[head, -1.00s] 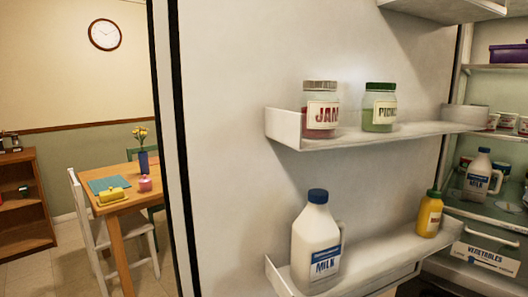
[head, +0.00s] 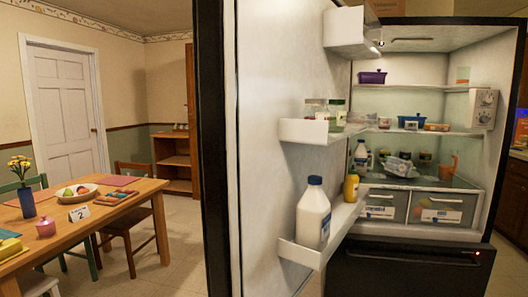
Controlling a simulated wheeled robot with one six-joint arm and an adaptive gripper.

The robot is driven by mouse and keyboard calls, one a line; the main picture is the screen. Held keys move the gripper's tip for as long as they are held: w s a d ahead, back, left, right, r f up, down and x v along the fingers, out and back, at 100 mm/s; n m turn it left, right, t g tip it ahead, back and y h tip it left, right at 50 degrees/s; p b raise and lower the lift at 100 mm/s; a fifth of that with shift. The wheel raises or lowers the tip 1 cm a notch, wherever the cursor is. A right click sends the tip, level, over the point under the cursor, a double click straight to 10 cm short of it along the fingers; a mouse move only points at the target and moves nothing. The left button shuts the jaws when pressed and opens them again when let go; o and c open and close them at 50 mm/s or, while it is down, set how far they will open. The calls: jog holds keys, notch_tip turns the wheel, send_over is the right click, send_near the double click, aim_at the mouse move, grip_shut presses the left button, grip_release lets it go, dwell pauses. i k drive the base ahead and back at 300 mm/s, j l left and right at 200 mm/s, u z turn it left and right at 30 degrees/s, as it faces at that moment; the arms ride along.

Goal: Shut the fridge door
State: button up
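The fridge door (head: 280,100) stands wide open in the middle of the head view, with its white inner side facing right and its dark edge toward me. Its shelves hold a milk jug (head: 313,215), a yellow bottle (head: 351,186) and jars (head: 337,112). The fridge interior (head: 420,100) is open to the right, with shelves of food and two clear drawers at the bottom. A black lower drawer front (head: 408,270) sits below and looks closed. My gripper is not in view.
A wooden dining table (head: 115,208) with chairs, a vase and a fruit bowl stands at the left. A bookcase (head: 176,160) and a white room door (head: 65,105) are behind it. Bare floor (head: 180,260) shows between table and fridge door.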

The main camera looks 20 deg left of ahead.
aim_at(256, 64)
jog(key=j, duration=0.45)
jog(key=k+j+z, duration=0.15)
jog(key=j, duration=0.8)
jog(key=k+j+z, duration=0.1)
jog(key=j, duration=0.35)
jog(key=j+z, duration=0.25)
jog(key=j, duration=1.2)
jog(key=k+j+z, duration=0.15)
jog(key=j, duration=0.25)
jog(key=k+j+z, duration=0.2)
jog(key=j+u, duration=0.15)
jog(key=i+j+u, duration=0.2)
jog(key=j, duration=0.15)
